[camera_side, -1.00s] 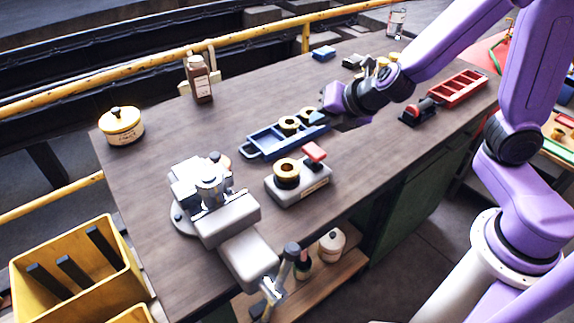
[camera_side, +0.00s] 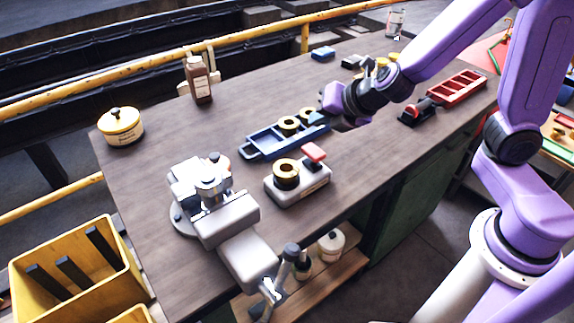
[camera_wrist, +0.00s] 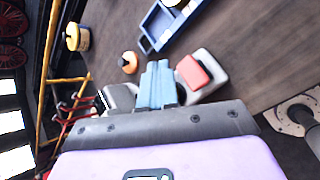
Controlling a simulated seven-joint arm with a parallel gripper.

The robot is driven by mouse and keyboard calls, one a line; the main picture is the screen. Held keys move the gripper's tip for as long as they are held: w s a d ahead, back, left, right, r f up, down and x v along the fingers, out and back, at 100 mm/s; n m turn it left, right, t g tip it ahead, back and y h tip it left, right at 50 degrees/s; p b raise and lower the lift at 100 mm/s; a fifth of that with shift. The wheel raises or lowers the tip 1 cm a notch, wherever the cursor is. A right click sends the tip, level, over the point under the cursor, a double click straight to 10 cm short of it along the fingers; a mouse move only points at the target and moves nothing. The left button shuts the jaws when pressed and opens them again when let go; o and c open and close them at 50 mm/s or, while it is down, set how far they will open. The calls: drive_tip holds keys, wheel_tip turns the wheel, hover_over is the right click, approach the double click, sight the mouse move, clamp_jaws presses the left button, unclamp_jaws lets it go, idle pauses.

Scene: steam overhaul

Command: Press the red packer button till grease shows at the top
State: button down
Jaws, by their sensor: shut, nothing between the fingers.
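The packer is a grey block (camera_side: 312,185) near the middle of the bench, with a raised red button (camera_side: 313,151) at its back right. A brass ring with a dark opening (camera_side: 286,171) sits on top of the block; I see no clear grease there. My gripper (camera_wrist: 158,72) is shut and empty in the wrist view, its pale blue fingers together. The red button (camera_wrist: 194,71) shows just right of the fingertips in that view, and they look apart from it. In the side view my gripper's purple body is behind and right of the packer, its fingertips hard to make out.
A blue tray (camera_side: 262,147) with brass rings lies just behind the packer. A grey vise (camera_side: 226,212) stands front left. A yellow pot (camera_side: 121,126) and brown bottle (camera_side: 199,82) are farther back. A red tray (camera_side: 458,88) lies right. The bench's left middle is clear.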

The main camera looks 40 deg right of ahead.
sight(312, 148)
wheel_tip(312, 148, up, 4)
drive_tip(key=shift+f, duration=0.1)
idle(0.4)
drive_tip(key=shift+f, duration=4.4)
drive_tip(key=shift+f, duration=0.2)
drive_tip(key=shift+f, duration=0.25)
drive_tip(key=shift+f, duration=1.05)
drive_tip(key=shift+r, duration=1.45)
